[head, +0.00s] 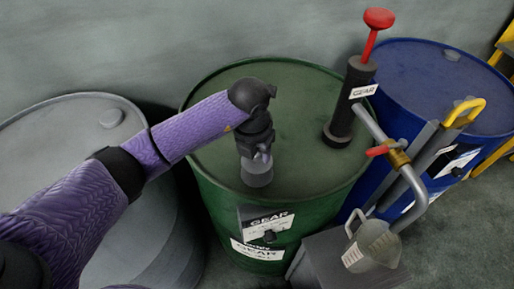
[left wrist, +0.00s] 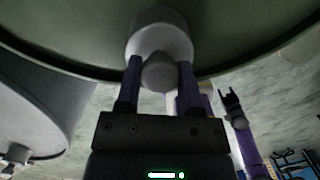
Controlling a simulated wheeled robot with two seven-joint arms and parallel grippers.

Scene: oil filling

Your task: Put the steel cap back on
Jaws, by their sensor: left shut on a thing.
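The green drum (head: 300,90) stands in the middle of the head view, with GEAR labels on its side. The grey steel cap (head: 257,173) is at the front of its top, under my left gripper (head: 258,156). In the left wrist view, the gripper's fingers (left wrist: 157,85) are shut on the knob of the cap (left wrist: 160,38). I cannot tell whether the cap touches the drum top. The spot under the cap is hidden. My right gripper (left wrist: 232,100) shows small in the left wrist view, fingers apart and empty; it is not seen in the head view.
A black hand pump with a red handle (head: 379,18) stands on the drum's right side. A grey drum (head: 60,140) stands left, a blue drum (head: 410,75) right.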

